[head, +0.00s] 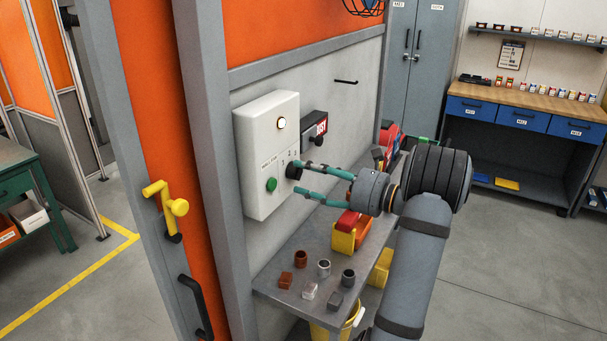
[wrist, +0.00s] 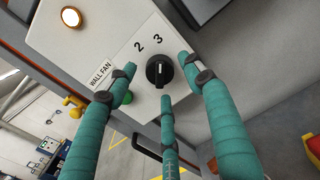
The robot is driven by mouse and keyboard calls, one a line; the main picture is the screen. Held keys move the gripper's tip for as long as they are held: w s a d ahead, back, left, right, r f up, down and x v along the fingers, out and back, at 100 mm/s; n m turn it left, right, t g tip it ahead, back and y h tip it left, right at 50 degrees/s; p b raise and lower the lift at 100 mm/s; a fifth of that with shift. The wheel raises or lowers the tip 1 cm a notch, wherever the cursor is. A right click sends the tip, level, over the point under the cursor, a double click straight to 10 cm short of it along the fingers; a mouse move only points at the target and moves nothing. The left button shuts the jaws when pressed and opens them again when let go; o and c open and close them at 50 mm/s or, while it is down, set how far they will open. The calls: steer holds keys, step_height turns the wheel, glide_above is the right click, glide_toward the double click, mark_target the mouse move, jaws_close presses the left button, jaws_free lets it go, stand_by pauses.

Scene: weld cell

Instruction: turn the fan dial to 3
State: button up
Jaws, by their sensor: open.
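The fan dial is a black knob (head: 292,170) on a white control box (head: 255,150) labelled WALL FAN on the wall. In the wrist view the dial (wrist: 159,71) has a pale pointer line running roughly upright, its upper end towards the printed 3 (wrist: 158,40). The 2 (wrist: 139,47) is up and left of it; any other numbers are hidden or unclear. My gripper (head: 304,178) is open in front of the box. In the wrist view its teal fingers spread around the dial, left, right and below; contact cannot be told.
A green button (head: 271,185) sits beside the dial, and a lit lamp (head: 281,123) above. A dark switch with a sign (head: 315,130) is just right of the box. Below, a grey shelf (head: 270,281) holds small parts and an orange-yellow bin (head: 345,238).

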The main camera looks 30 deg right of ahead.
steer(key=v, duration=1)
steer(key=shift+s+d, duration=0.2)
steer(key=shift+w, duration=0.1)
steer(key=x, duration=1.2)
steer(key=shift+a, duration=0.1)
steer(key=shift+n, duration=0.3)
